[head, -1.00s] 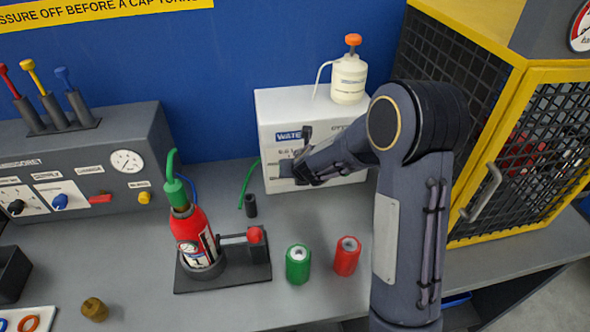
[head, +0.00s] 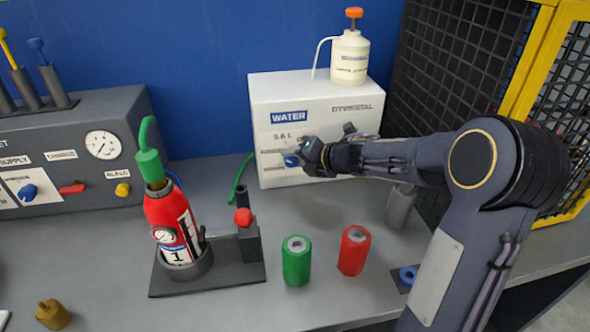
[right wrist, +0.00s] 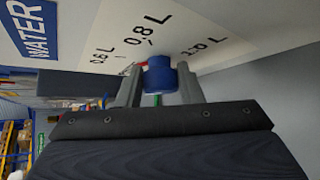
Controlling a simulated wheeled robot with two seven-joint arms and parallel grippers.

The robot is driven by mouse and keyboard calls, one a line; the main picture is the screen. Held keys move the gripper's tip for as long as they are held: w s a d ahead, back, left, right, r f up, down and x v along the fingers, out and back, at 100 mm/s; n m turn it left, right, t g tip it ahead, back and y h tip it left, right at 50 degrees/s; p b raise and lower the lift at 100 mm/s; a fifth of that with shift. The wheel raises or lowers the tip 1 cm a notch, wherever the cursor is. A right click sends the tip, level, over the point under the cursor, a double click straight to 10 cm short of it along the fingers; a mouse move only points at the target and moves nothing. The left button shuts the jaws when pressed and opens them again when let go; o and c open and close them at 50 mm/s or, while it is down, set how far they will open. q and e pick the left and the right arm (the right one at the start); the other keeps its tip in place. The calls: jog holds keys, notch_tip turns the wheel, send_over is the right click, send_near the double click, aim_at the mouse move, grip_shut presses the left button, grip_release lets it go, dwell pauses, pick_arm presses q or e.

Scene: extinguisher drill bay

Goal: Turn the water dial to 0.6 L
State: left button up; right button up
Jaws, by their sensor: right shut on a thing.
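The white water box (head: 350,110) stands against the blue wall, with a WATER sign on its front. Its blue dial (head: 291,160) is low on the front face, partly covered by my right gripper (head: 303,157). In the right wrist view, the blue dial (right wrist: 160,76) is between the two fingers, which are shut on it from both sides. Volume marks surround it: one reading 0.6 L (right wrist: 103,55), 0.8 L (right wrist: 152,28) and 1.0 L (right wrist: 205,46). A small red pointer (right wrist: 142,64) shows at the dial's left, on the 0.6 L side; its exact aim is unclear. My left gripper is out of view.
A cream pump bottle (head: 350,57) stands on the box. A red extinguisher (head: 172,225) sits in a dark stand, left of the box. Green (head: 296,262) and red (head: 353,252) cylinders stand in front. A yellow-framed mesh cage (head: 530,90) is at right.

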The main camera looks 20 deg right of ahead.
jog(key=m+t+y+b, duration=0.1)
jog(key=b, duration=0.3)
jog(key=f+m+t+y+b, duration=0.1)
jog(key=m+y+b, duration=0.1)
jog(key=b, duration=0.1)
jog(key=shift+d+f+t+b, duration=0.2)
jog(key=shift+t+b, duration=0.1)
jog(key=shift+b, duration=0.05)
jog(key=shift+r+m+t+y+b, duration=0.15)
jog(key=shift+m+t+y+b, duration=0.45)
jog(key=shift+b, duration=0.6)
jog(key=o, duration=1)
